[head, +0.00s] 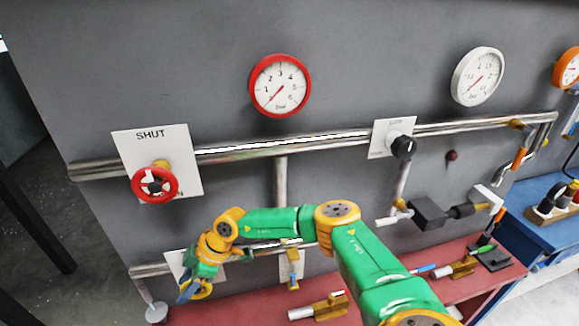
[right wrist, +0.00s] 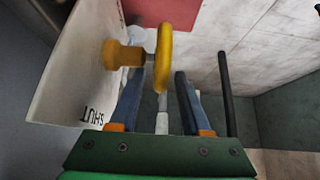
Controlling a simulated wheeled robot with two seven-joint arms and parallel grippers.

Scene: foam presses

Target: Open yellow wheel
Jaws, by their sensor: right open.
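The yellow wheel (right wrist: 164,58) is seen nearly edge-on in the right wrist view, on a yellow hub (right wrist: 122,55) fixed to a white plate (right wrist: 75,60) marked SHUT. In the head view the yellow wheel (head: 204,292) shows low at the left, partly hidden by my right gripper (head: 187,290). My right gripper (right wrist: 158,76) is open, its blue fingers pointing at the wheel. The near edge of the rim appears between the two fingertips; I cannot tell whether either finger touches it. My left gripper is not in view.
A red wheel (head: 154,185) on a SHUT plate sits higher on the grey wall, on a metal pipe (head: 250,147). A red gauge (head: 280,86) and a white gauge (head: 477,76) hang above. The red bench (head: 390,292) below holds several tools.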

